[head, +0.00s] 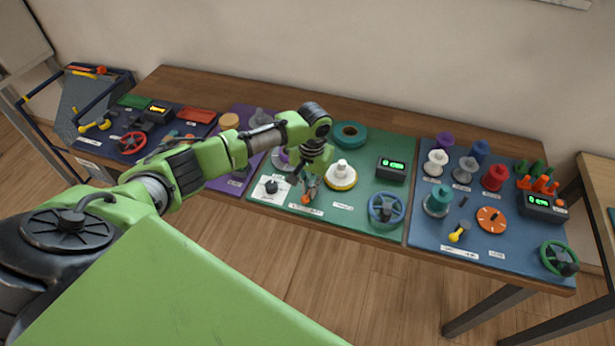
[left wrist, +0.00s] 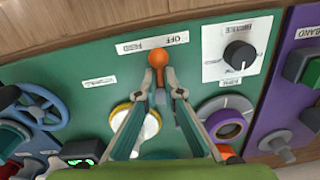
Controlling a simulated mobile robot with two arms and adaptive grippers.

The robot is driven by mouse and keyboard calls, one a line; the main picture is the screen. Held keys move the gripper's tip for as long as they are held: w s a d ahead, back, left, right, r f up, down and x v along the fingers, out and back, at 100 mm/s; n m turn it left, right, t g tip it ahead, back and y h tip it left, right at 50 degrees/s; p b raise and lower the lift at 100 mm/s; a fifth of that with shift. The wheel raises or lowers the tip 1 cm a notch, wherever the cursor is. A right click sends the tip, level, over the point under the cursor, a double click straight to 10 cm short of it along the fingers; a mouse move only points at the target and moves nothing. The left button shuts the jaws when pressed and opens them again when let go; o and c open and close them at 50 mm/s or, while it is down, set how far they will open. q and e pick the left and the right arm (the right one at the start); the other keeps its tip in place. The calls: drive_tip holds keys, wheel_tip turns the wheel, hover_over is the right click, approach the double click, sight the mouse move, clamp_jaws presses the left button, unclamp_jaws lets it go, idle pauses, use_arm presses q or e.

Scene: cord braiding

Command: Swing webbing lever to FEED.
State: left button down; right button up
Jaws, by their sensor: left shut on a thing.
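The webbing lever, with an orange knob (head: 306,199), stands near the front edge of the green panel (head: 377,160). In the left wrist view the knob (left wrist: 153,41) stands just beside a white strip label (left wrist: 152,44) that appears upside down, with OFF at its right and FEED at its left. The knob looks about between the two words. My left gripper (head: 310,187) reaches down over the lever, and its fingers (left wrist: 160,72) are shut on it just below the knob. The lever's base is hidden by the fingers. My right gripper is not in view.
A black knob on a white plate (head: 271,187) is left of the lever. A white-and-yellow spool (head: 341,176) stands close behind it to the right. A blue handwheel (head: 386,208) and a green-lit display (head: 392,168) are farther right. A blue panel (head: 470,225) with spools lies beyond.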

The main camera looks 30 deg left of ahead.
use_arm(q)
drive_tip(key=n+p, duration=0.2)
drive_tip(key=d+n+p, duration=0.1)
drive_tip(key=p, duration=0.1)
drive_tip(key=shift+w+r+n, duration=0.15)
drive_tip(key=shift+r+n, duration=0.1)
drive_tip(key=shift+n, duration=0.05)
drive_tip(key=n, duration=0.1)
drive_tip(key=n+p, duration=0.2)
drive_tip(key=shift+w+d+f, duration=0.15)
drive_tip(key=shift+w+d, duration=0.1)
drive_tip(key=shift+n+p, duration=0.3)
drive_tip(key=shift+n, duration=0.1)
drive_tip(key=shift+w, duration=0.15)
drive_tip(key=c, duration=2.2)
unclamp_jaws()
drive_tip(key=shift+f, duration=0.1)
wheel_tip(320, 180, up, 12)
drive_tip(key=shift+w+d+r, duration=0.1)
